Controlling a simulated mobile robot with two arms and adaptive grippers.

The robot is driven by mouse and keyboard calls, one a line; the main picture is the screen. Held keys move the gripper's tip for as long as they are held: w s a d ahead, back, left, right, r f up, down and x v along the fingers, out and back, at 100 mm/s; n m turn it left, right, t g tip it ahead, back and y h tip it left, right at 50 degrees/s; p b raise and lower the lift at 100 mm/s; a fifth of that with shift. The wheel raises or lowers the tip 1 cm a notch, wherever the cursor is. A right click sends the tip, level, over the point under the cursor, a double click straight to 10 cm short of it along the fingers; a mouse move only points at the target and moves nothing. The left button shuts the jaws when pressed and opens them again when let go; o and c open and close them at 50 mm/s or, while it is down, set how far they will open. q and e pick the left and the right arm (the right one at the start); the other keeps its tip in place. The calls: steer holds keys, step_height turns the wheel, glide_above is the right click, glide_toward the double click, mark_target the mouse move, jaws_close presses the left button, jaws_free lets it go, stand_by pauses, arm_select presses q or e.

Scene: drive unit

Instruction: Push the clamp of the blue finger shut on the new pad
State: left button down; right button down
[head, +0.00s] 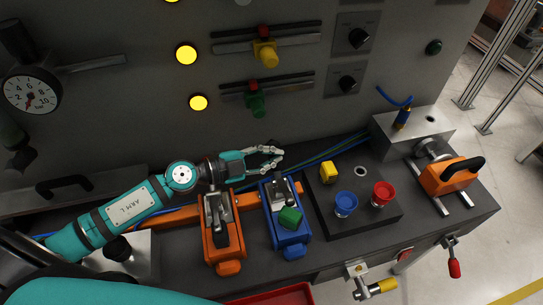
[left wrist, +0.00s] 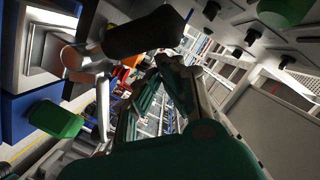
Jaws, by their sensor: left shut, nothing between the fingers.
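The blue finger (head: 293,238) lies on the bench, right of the orange finger (head: 222,245). A green pad (head: 290,217) sits on it, and the pad also shows in the left wrist view (left wrist: 55,120). The metal clamp (head: 274,188) is at the blue finger's far end. In the left wrist view a black grip (left wrist: 145,35), seemingly the clamp's lever, is close in front of the camera. My left gripper (head: 279,156) is shut and empty, just beyond the clamp's far end. I cannot tell whether it touches the lever. My right gripper is out of view.
A dark block (head: 325,222) with yellow, blue and red buttons stands to the right. An orange clamp unit (head: 447,178) is farther right. The grey panel (head: 130,110) with lamps and sliders rises behind. A red tray (head: 280,296) is at the front edge.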

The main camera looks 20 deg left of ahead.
arm_select(q)
steer(key=n+p, duration=0.1)
steer(key=p, duration=0.1)
steer(key=w+a+n+p, duration=0.1)
steer(key=p, duration=0.1)
steer(key=shift+w+r+g, duration=0.1)
steer(key=shift+w+g, duration=0.15)
steer(key=shift+g, duration=0.15)
steer(key=shift+w+a+f+n+p, duration=0.3)
steer(key=shift+w+a+f+p, duration=0.1)
steer(key=shift+w+f, duration=0.25)
steer(key=shift+a+f, duration=0.1)
steer(key=shift+f, duration=0.15)
steer(key=shift+r, duration=0.1)
